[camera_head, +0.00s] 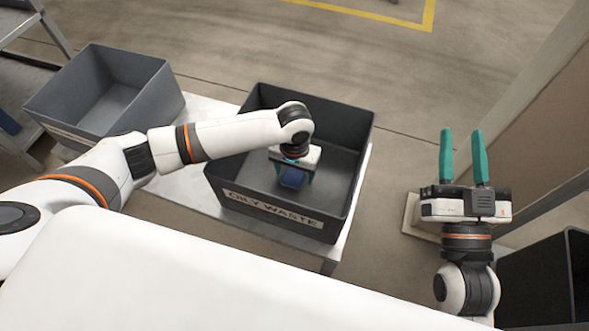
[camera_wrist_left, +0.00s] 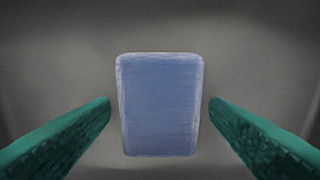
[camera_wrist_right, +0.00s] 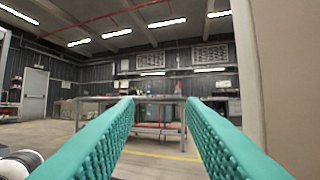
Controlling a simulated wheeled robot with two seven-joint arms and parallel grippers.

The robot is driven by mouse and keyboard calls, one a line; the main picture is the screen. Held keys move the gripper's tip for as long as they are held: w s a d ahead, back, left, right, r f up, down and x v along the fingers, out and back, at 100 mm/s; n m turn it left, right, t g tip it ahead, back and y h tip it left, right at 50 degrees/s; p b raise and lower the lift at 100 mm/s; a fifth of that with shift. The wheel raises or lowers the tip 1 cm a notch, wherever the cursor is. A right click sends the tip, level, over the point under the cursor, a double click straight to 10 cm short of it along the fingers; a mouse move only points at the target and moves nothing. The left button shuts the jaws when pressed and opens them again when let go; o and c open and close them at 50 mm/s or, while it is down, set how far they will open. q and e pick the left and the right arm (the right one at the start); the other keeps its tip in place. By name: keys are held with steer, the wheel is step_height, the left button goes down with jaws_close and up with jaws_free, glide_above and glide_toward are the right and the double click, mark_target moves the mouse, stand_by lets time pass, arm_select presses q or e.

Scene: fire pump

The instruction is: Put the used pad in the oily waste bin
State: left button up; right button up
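The oily waste bin (camera_head: 262,209) is a dark open box with an "OILY WASTE" label on its front wall. My left gripper (camera_head: 293,174) reaches down inside it. The used pad, a blue block (camera_head: 291,180), is below that gripper. In the left wrist view the pad (camera_wrist_left: 159,105) lies between the two green fingers, with a narrow gap on each side, so the left gripper is open. I cannot tell whether the pad touches the bin floor. My right gripper (camera_head: 463,143) is open and empty, away to the right of the bin.
A grey open bin (camera_head: 97,97) stands left of the oily waste bin on the same pale table (camera_head: 187,190). A dark container (camera_head: 548,280) is at the lower right. A brown panel (camera_head: 535,105) rises near my right gripper. Floor is clear behind the bins.

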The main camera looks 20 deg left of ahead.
mark_target(295, 173)
arm_select(q)
steer(key=shift+r, duration=0.25)
step_height(295, 173, up, 3)
steer(key=shift+r+p, duration=0.15)
steer(key=shift+p, duration=0.75)
step_height(295, 173, up, 3)
steer(key=shift+f+p, duration=0.1)
steer(key=shift+p, duration=0.5)
step_height(295, 173, up, 6)
steer(key=shift+f+p, duration=0.15)
steer(key=shift+p, duration=1.05)
arm_select(e)
steer(key=s+d+f+g+h, duration=0.2)
steer(key=s+f+g, duration=0.2)
steer(key=f+g, duration=0.3)
steer(key=s+d+f+g+h, duration=0.2)
steer(key=s+d+f+g, duration=0.1)
steer(key=f+g, duration=0.4)
step_height(295, 173, down, 3)
steer(key=shift+s+r+m, duration=0.1)
steer(key=shift+s+m, duration=0.2)
steer(key=shift+s, duration=0.3)
